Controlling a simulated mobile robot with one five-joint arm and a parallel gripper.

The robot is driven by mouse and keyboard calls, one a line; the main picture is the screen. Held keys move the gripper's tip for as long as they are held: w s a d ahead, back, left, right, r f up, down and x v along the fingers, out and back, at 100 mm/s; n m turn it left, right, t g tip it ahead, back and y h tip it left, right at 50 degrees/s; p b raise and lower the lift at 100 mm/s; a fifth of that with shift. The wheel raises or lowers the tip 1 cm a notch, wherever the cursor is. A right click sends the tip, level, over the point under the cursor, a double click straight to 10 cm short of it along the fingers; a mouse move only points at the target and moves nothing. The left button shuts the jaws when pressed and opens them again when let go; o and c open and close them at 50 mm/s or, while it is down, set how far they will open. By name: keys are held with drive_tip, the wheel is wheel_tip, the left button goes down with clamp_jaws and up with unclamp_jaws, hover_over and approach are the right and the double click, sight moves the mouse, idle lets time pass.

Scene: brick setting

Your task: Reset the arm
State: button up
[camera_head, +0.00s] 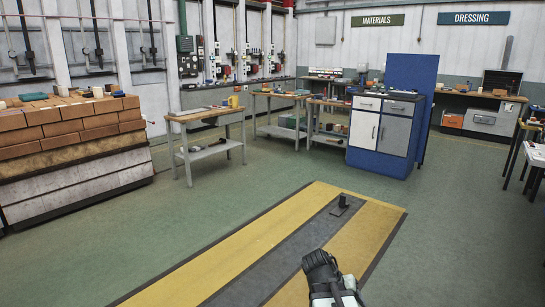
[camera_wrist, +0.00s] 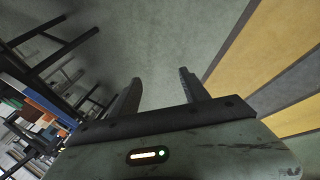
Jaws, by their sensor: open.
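My gripper (camera_wrist: 160,85) shows in the wrist view with two dark fingers spread apart and nothing between them. Beyond the fingers is bare grey-green floor. In the head view the end of my arm (camera_head: 322,268) is at the bottom, right of centre, over the yellow and grey floor marking; the fingers are not clear there.
A yellow and grey floor marking (camera_head: 270,235) crosses the floor, with a small dark post (camera_head: 342,202) on it. A brick stack (camera_head: 70,125) stands left. A workbench (camera_head: 205,115) and a blue cabinet (camera_head: 380,160) stand behind. Green floor (camera_head: 450,230) is clear at right.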

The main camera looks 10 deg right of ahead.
drive_tip(key=s+a+f+n+y, duration=0.2)
drive_tip(key=a+y, duration=0.1)
drive_tip(key=a, duration=0.5)
drive_tip(key=s+a+f+n+y, duration=0.15)
drive_tip(key=a+y, duration=0.25)
drive_tip(key=a, duration=0.4)
wheel_tip(320, 180, up, 18)
drive_tip(key=g+p, duration=0.1)
drive_tip(key=p, duration=1.8)
drive_tip(key=shift+w+r+n, duration=0.15)
drive_tip(key=shift+n, duration=0.2)
